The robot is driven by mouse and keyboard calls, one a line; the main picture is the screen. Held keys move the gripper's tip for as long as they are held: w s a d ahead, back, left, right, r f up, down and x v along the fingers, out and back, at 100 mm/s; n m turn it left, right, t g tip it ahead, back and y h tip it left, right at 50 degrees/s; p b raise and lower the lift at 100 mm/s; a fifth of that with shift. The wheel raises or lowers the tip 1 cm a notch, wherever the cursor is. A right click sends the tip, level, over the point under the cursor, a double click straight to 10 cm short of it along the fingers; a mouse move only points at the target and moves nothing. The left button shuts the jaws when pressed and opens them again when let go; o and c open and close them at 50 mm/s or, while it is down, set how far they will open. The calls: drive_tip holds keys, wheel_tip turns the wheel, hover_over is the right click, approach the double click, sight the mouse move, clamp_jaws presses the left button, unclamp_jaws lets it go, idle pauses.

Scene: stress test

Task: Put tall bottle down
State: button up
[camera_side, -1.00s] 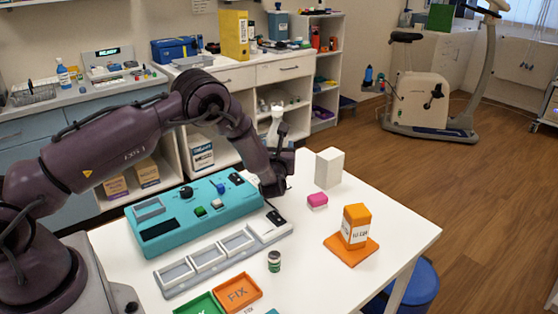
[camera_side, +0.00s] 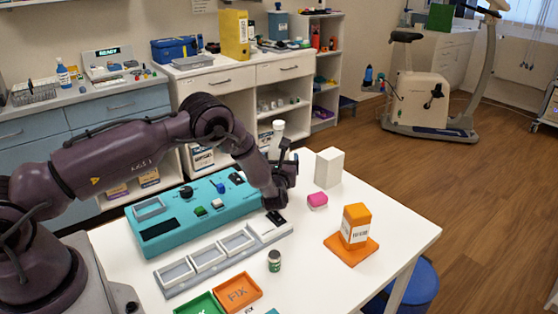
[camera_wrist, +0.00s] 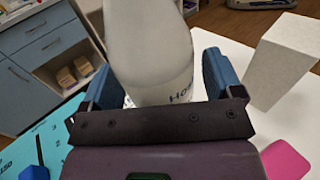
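The tall bottle (camera_side: 278,129) is white and stands about upright at the back edge of the white table, beyond my gripper. Its upper part shows in the side view; its lower part is hidden behind my gripper (camera_side: 283,165). In the wrist view the bottle (camera_wrist: 150,45) fills the space between the two blue fingers of my gripper (camera_wrist: 163,88), with part of a printed label showing low on it.
A white box (camera_side: 329,167) stands close to the right of the bottle, with a pink block (camera_side: 317,200) in front. A teal panel (camera_side: 170,230) and a grey tray strip (camera_side: 208,258) lie left. An orange container (camera_side: 356,224) stands on an orange plate (camera_side: 343,252).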

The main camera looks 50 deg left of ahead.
drive_tip(key=v, duration=1.2)
drive_tip(key=shift+r, duration=0.15)
drive_tip(key=s+a+r+n+g+h, duration=0.1)
drive_tip(key=s+a+r+n+g, duration=0.1)
drive_tip(key=s+r+n+g, duration=0.55)
drive_tip(key=s+a+r+n+g+h, duration=0.15)
drive_tip(key=s+r+n+g, duration=0.35)
drive_tip(key=r+n, duration=0.5)
drive_tip(key=s+d+r+n+t+h, duration=0.3)
drive_tip(key=s+d+r+n+h, duration=0.1)
drive_tip(key=s, duration=0.4)
drive_tip(key=s+d+r+n+t+h, duration=0.3)
drive_tip(key=s+d+r+n+h, duration=0.1)
drive_tip(key=s+d+h, duration=0.3)
drive_tip(key=shift+s+d+r+n, duration=0.2)
drive_tip(key=shift+s+r+n, duration=0.15)
drive_tip(key=shift+s+r, duration=0.5)
